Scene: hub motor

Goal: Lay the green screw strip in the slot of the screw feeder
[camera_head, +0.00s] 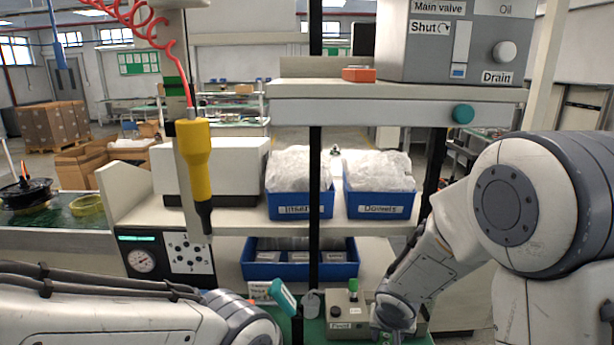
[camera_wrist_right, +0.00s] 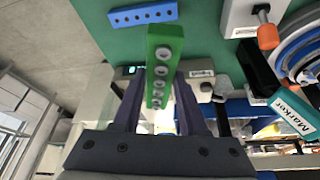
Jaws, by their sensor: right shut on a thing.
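The green screw strip (camera_wrist_right: 164,45) shows in the right wrist view, with a row of several grey screw heads along its face. My right gripper (camera_wrist_right: 160,80) is shut on it, one dark finger on each side, and its outer end sticks out past the fingertips. In the head view the right wrist is at the bottom edge and the fingers are cut off. Beside it stands a beige box (camera_head: 341,311) with a black knob, which may be the screw feeder; its slot cannot be made out. My left arm comes in low from the left; its gripper is out of frame.
A blue strip with holes (camera_wrist_right: 143,14) lies on the green surface (camera_wrist_right: 205,40). A teal-capped marker (camera_head: 284,298) stands tilted left of the beige box. Blue bins (camera_head: 301,205) stand on the shelf (camera_head: 240,216) above. A yellow tool (camera_head: 196,160) hangs at the left.

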